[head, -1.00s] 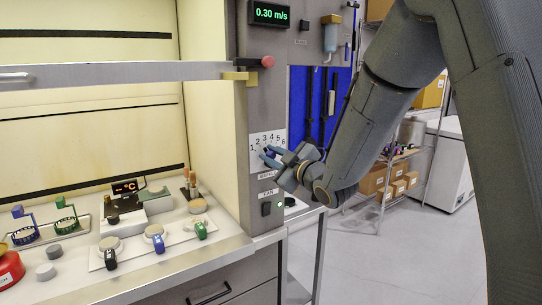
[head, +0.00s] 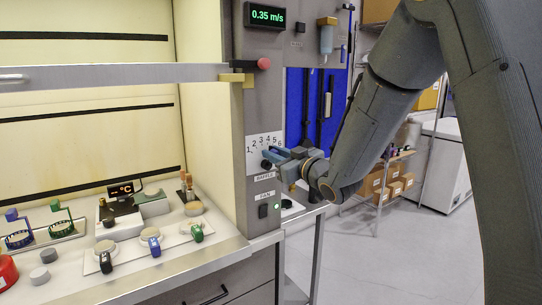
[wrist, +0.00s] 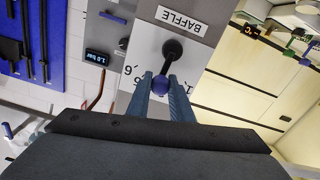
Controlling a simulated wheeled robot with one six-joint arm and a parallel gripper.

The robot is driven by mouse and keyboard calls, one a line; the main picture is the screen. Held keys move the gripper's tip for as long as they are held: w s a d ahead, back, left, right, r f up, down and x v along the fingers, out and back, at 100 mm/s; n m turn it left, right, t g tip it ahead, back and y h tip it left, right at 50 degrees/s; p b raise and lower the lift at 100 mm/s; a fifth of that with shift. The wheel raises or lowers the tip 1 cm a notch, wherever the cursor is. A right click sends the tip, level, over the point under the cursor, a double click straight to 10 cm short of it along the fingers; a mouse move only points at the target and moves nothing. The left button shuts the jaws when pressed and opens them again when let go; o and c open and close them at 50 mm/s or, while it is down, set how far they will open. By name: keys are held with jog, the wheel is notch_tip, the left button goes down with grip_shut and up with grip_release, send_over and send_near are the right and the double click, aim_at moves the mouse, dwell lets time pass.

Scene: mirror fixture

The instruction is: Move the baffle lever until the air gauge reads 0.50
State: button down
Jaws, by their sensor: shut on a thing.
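The air gauge (head: 266,17) at the top of the fume hood's right post reads 0.35 m/s in green digits. The baffle plate (head: 254,160), numbered 1 to 6, is lower on the same post. My gripper (head: 272,160) is at this plate. In the wrist view my gripper (wrist: 161,85) has its two blue fingers on either side of the purple knob of the baffle lever (wrist: 172,50), shut on it. The lever's dark arm runs from its round pivot to the knob. The number it points at is hidden by my fingers.
The sash bar (head: 130,72) with a red knob (head: 264,63) crosses above the bench. A fan switch (head: 264,211) sits below the baffle plate. The floor at right is free.

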jog(key=shift+w+d+f+m+p, duration=0.3)
jog(key=shift+d+m, duration=0.15)
jog(key=shift+m, duration=0.9)
jog(key=shift+w+d+f+m+p, duration=0.15)
jog(key=shift+w+d+m, duration=0.2)
jog(key=shift+m, duration=1.05)
jog(key=shift+w+d+f+m+p, duration=0.25)
jog(key=shift+d+m, duration=0.25)
jog(key=shift+m, duration=0.85)
jog(key=c, duration=1.6)
grip_release()
jog(key=b+v, duration=0.2)
jog(key=v, duration=0.6)
jog(key=shift+w, duration=0.1)
